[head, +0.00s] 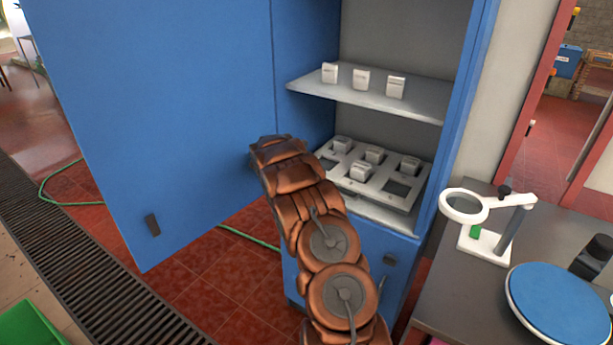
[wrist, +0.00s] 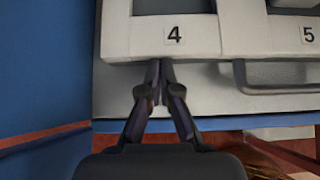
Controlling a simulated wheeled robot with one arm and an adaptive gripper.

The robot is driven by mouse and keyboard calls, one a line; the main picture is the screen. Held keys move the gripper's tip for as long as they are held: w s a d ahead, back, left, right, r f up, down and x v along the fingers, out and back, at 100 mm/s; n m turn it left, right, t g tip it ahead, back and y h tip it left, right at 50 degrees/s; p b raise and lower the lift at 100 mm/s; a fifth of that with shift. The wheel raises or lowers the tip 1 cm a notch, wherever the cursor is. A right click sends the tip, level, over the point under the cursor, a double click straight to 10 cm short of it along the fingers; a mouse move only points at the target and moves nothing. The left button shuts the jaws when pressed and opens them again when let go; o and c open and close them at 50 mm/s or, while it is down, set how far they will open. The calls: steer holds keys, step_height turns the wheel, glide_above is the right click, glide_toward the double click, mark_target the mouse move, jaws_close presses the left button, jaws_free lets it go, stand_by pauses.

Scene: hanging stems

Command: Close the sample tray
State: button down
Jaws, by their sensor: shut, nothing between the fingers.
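The sample tray (head: 379,183) is a pale grey grid with several compartments at the lower level of the blue cabinet, some holding small white blocks. Its front edge (wrist: 205,40) fills the top of the wrist view, with labels 4 and 5 and a grey bar handle (wrist: 275,91) right of my gripper. My gripper (wrist: 158,72) is shut and empty, its tips at the front edge below label 4. I cannot tell whether they touch it. In the head view my arm hides the gripper.
The blue cabinet door (head: 165,110) stands wide open on the left. A shelf (head: 370,100) with three white blocks (head: 361,79) is above the tray. A bench at right holds a magnifier stand (head: 485,242) and a blue disc (head: 560,305). A green hose lies on the floor.

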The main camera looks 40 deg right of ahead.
steer(key=shift+d+r, duration=0.25)
steer(key=shift+d, duration=0.05)
steer(key=shift+a, duration=0.1)
steer(key=shift+a+f+b, duration=0.15)
steer(key=shift+b, duration=0.2)
steer(key=a+f+b+v, duration=0.2)
steer(key=b+v, duration=0.1)
steer(key=v, duration=1)
steer(key=shift+s+f, duration=0.1)
steer(key=shift+s, duration=0.05)
